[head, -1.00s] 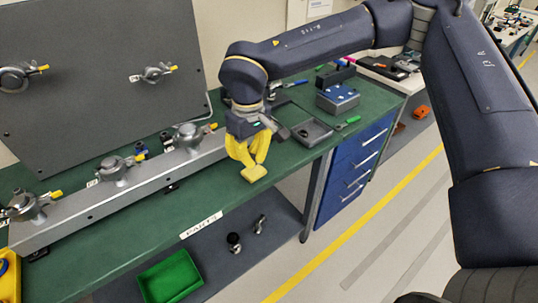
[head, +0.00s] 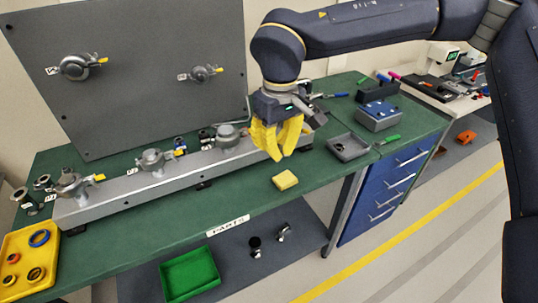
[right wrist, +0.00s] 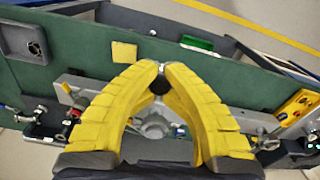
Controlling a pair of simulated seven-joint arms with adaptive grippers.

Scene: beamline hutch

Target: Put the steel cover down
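My right gripper (head: 281,152) has yellow fingers and hangs above the green bench, just behind a yellow pad (head: 285,180). In the right wrist view its fingertips (right wrist: 160,70) come close together on a small dark and silvery piece (right wrist: 160,84), which looks like the steel cover. The fingers hide most of it, and it does not show clearly in the head view. The held piece is apart from the yellow pad, which also shows in the right wrist view (right wrist: 124,52). My left gripper is not in view.
A grey rail (head: 120,193) with clamped steel fittings runs along the bench, before an upright grey panel (head: 130,60). A grey tray (head: 348,147) and blue box (head: 379,116) stand right. A yellow tray (head: 28,240) with rings stands left. Bench front around the pad is clear.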

